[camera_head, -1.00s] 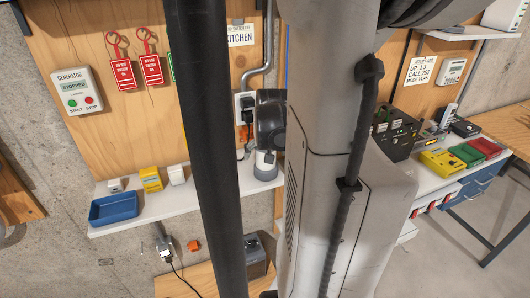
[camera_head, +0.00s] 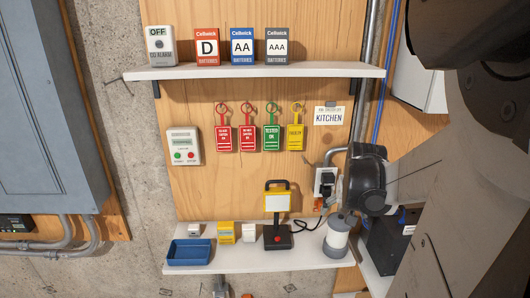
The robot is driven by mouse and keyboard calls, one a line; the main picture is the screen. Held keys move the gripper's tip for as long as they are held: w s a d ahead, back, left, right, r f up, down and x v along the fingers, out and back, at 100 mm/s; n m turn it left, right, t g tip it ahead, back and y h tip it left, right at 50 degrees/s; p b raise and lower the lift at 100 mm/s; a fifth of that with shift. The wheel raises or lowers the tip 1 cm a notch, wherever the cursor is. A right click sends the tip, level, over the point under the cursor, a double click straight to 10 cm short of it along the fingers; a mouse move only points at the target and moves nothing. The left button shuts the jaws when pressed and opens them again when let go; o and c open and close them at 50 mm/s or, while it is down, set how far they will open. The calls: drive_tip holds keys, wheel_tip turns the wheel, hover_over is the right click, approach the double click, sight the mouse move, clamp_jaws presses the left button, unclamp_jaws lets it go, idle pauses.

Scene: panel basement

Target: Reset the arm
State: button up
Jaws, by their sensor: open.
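My arm fills the right side of the head view. A pale link of mine runs left to a dark rounded joint in front of the board, right of the wall outlet (camera_head: 325,178). I cannot make out my gripper or its fingers, and I see nothing held. Below that joint, a white and grey cylinder (camera_head: 337,238) stands at the right end of the lower shelf (camera_head: 225,262).
The lower shelf also holds a blue tray (camera_head: 190,252), small boxes (camera_head: 226,233) and a yellow-and-black lamp (camera_head: 278,214). An upper shelf (camera_head: 250,72) carries battery boxes (camera_head: 241,46) and a CO alarm (camera_head: 160,45). Tags (camera_head: 248,135) hang between. A grey cabinet (camera_head: 45,120) is at left.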

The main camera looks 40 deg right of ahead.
drive_tip(key=shift+s+a+r, duration=0.4)
drive_tip(key=shift+s+a, duration=0.15)
drive_tip(key=shift+a, duration=0.15)
drive_tip(key=w+a+r+n+t+b, duration=0.1)
drive_tip(key=w+a+b, duration=0.2)
drive_tip(key=w, duration=0.4)
drive_tip(key=w+a+r+n+t+b, duration=0.1)
drive_tip(key=w+a+n+b, duration=0.1)
drive_tip(key=w+a, duration=0.35)
drive_tip(key=w+a+n+t+y+b, duration=0.25)
drive_tip(key=w+a, duration=0.55)
drive_tip(key=a, duration=0.6)
drive_tip(key=s+a+f+n+y+b, duration=0.1)
drive_tip(key=s+a+f+n+b, duration=0.3)
drive_tip(key=s+a+f+b, duration=0.7)
drive_tip(key=s+a+f, duration=0.4)
drive_tip(key=shift+a, duration=0.25)
